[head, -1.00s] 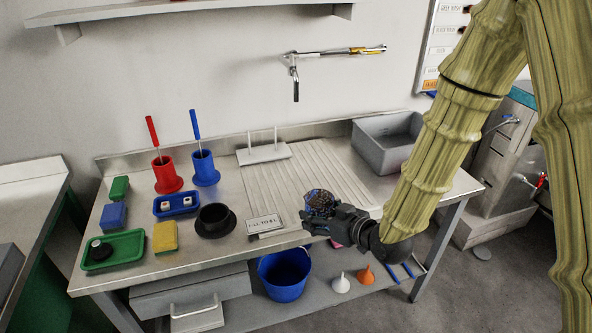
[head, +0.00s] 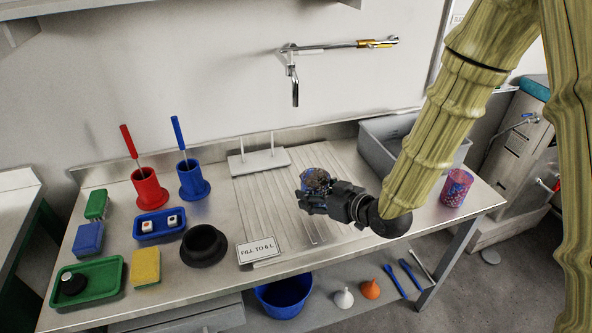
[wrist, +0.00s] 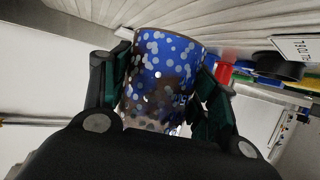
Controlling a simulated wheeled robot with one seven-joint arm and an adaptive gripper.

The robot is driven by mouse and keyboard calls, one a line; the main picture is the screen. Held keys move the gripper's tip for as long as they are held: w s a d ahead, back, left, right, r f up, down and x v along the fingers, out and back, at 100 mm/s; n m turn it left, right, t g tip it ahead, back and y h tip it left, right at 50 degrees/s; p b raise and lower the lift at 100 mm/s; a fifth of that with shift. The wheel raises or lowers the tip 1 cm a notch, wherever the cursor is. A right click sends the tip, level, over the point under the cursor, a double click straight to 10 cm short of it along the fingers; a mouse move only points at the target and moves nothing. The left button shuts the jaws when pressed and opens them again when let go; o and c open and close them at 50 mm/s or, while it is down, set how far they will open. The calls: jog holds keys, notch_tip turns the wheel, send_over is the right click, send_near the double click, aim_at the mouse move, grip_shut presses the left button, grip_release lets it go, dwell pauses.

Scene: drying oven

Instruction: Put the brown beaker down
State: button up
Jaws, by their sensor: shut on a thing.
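My gripper (head: 312,190) is shut on a speckled beaker (head: 317,178), which I take as the brown beaker. In the wrist view the beaker (wrist: 160,80) is blue with pale dots and a brown area, and sits between both fingers. In the head view it is over the ribbed drainboard (head: 265,205), right of the "FILL TO 6 L" sign (head: 258,250). I cannot tell whether its base touches the board. The gripper hides part of the beaker.
A red-purple speckled beaker (head: 456,187) stands on the right of the bench. A grey basin (head: 385,150) and white peg rack (head: 258,160) are behind. A black round holder (head: 204,245), blue tray (head: 160,225) and green tray (head: 90,280) are left. The drainboard around the gripper is clear.

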jog(key=w+a+p, duration=0.1)
jog(key=w, duration=0.4)
jog(key=w+a+p, duration=0.1)
jog(key=w+a, duration=0.1)
jog(key=w, duration=0.3)
jog(key=w+a+f+p, duration=0.1)
jog(key=w+a, duration=0.1)
jog(key=w, duration=0.3)
jog(key=shift+w+f, duration=0.1)
jog(key=shift+w, duration=0.15)
jog(key=shift+f+p, duration=0.5)
jog(key=shift+f, duration=1.25)
jog(key=shift+f, duration=0.2)
jog(key=o, duration=1.2)
jog(key=shift+r, duration=0.15)
jog(key=shift+r, duration=0.1)
jog(key=b+v, duration=0.2)
jog(key=v, duration=1)
